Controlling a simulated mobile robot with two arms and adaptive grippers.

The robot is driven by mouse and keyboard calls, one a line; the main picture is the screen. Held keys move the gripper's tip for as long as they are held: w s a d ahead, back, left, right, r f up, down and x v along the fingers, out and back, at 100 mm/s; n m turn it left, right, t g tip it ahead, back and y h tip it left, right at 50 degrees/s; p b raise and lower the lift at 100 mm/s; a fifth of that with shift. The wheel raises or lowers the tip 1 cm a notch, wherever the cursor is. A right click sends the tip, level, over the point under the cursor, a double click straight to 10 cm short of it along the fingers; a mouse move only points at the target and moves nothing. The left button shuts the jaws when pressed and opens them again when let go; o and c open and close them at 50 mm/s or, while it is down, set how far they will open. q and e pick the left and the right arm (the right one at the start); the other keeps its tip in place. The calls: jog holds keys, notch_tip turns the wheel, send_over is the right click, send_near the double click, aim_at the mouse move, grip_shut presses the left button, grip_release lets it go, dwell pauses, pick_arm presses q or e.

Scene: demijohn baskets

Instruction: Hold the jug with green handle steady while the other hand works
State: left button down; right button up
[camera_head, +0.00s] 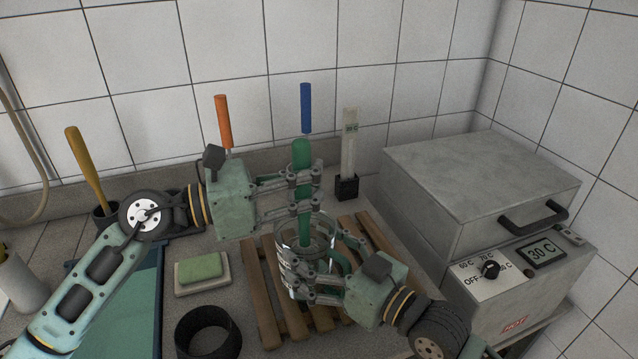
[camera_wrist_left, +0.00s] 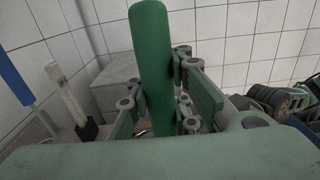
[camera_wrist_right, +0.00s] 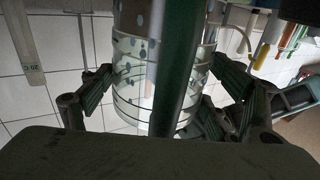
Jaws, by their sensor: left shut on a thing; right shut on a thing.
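The clear jug (camera_head: 293,272) shows over the wooden slatted rack; I cannot tell if it rests on it. My right gripper (camera_head: 318,266) is shut on the jug, with its fingers on both sides of the glass. The right wrist view shows the spotted glass (camera_wrist_right: 130,75) and the dark green handle (camera_wrist_right: 178,70) upright in front of it. My left gripper (camera_head: 304,188) is shut on an upright green rod-like handle (camera_head: 302,152), whose lower part reaches down to the jug's mouth. This green rod (camera_wrist_left: 150,60) stands between the fingers in the left wrist view. Its lower end is hidden.
Behind stand an orange-handled tool (camera_head: 222,120), a blue-handled tool (camera_head: 306,108) and a clear tube in a black base (camera_head: 347,187). A grey heater box (camera_head: 480,185) reading 30 C stands right. A soap dish (camera_head: 203,287) and black ring (camera_head: 208,335) lie left of the slatted rack (camera_head: 262,300).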

pick_arm(q)
jog(key=shift+w+a, duration=0.35)
jog(key=shift+a, duration=0.05)
jog(key=shift+w+a, duration=0.15)
jog(key=shift+w+a, duration=0.45)
jog(key=shift+r, duration=0.15)
jog(key=shift+w+a+r, duration=0.1)
jog(key=shift+w+r, duration=0.05)
jog(key=shift+r, duration=1.2)
jog(key=shift+w+a+r, duration=0.1)
jog(key=shift+w+r, duration=0.05)
jog(key=shift+r, duration=1.15)
jog(key=shift+s+f, duration=0.1)
jog(key=shift+f, duration=2.7)
